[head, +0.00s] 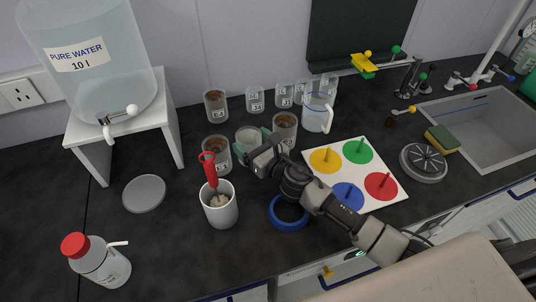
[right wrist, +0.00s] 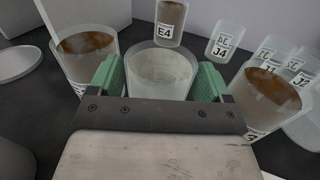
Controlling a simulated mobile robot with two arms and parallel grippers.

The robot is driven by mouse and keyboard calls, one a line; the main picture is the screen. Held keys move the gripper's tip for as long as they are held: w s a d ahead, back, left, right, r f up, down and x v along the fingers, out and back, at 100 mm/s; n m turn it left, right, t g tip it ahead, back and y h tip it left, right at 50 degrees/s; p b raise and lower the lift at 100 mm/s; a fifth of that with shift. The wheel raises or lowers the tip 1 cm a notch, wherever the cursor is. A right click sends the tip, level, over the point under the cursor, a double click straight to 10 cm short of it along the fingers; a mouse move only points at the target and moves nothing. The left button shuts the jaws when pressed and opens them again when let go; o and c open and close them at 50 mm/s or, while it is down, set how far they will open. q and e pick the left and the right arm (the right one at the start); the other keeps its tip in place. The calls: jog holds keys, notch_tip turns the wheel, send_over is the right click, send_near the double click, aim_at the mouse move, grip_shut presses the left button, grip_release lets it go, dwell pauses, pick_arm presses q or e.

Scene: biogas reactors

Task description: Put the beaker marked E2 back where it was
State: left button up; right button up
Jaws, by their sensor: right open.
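A glass beaker with pale, greyish contents (head: 247,135) stands on the dark bench among other beakers. It also shows in the right wrist view (right wrist: 160,72); no label is visible on it, so I cannot tell whether it is E2. My right gripper (head: 254,149) is open, with its green fingers on either side of this beaker; I cannot tell whether they touch it. Brown-filled beakers stand to its left (head: 217,155) and right (head: 285,127), their labels not legible. A brown-filled beaker marked E4 (right wrist: 170,22) stands behind it. My left gripper is not in view.
Empty beakers, one marked J4 (right wrist: 224,42), and a clear jug (head: 318,110) stand behind to the right. A white cup (head: 220,212) with a red-handled tool, a blue ring (head: 288,222) and a colored-disc board (head: 350,197) are near my right arm.

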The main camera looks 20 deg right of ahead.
jog(key=b+v, duration=0.1)
jog(key=v, duration=0.9)
jog(key=shift+r, duration=0.1)
